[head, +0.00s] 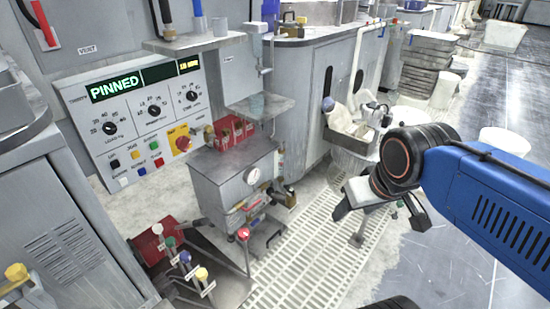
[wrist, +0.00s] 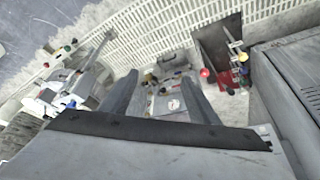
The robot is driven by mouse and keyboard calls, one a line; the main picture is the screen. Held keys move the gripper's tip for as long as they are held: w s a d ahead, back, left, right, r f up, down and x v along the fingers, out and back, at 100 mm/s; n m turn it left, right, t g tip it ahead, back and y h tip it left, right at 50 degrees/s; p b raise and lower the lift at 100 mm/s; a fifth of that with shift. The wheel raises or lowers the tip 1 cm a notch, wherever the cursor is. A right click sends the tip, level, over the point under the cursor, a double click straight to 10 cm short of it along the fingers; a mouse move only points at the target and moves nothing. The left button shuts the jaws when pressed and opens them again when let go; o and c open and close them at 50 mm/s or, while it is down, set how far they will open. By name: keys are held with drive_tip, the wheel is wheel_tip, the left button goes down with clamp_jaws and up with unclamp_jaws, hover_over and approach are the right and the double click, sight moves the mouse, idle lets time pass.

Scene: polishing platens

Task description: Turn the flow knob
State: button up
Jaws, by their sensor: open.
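A grey control panel (head: 150,115) stands at the left in the head view. It carries three black knobs with dial marks: a left knob (head: 110,128), a middle knob (head: 154,111) and a right knob (head: 192,96). Their small labels are too blurred for me to tell which is the flow knob. My gripper (head: 388,230) is open and empty, far to the right of the panel, above the floor grating. In the wrist view my gripper (wrist: 158,82) points down toward a grey cabinet, touching nothing.
A grey cabinet with a gauge (head: 252,176) and red blocks on top stands between the panel and my gripper. Colored-knob levers (head: 185,257) rise at the lower left. A shelf (head: 258,106) juts out right of the panel.

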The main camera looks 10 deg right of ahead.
drive_tip(key=w+d+f+n+t+h, duration=0.15)
drive_tip(key=w+d, duration=0.25)
drive_tip(key=w, duration=0.9)
drive_tip(key=w+d+f+n+t, duration=0.1)
drive_tip(key=w+d+f+t, duration=0.15)
drive_tip(key=w, duration=1.05)
drive_tip(key=w+d+f+n+t+y, duration=0.1)
drive_tip(key=w+f+n, duration=0.1)
drive_tip(key=w+f, duration=0.4)
drive_tip(key=w+d+f+n+y, duration=0.1)
drive_tip(key=w+d+f, duration=0.1)
drive_tip(key=w+f, duration=0.5)
drive_tip(key=n+t+y, duration=0.3)
drive_tip(key=t+y, duration=0.2)
drive_tip(key=y, duration=0.5)
approach(272, 192)
drive_tip(key=shift+m, duration=0.25)
drive_tip(key=x, duration=0.9)
drive_tip(key=shift+f, duration=0.1)
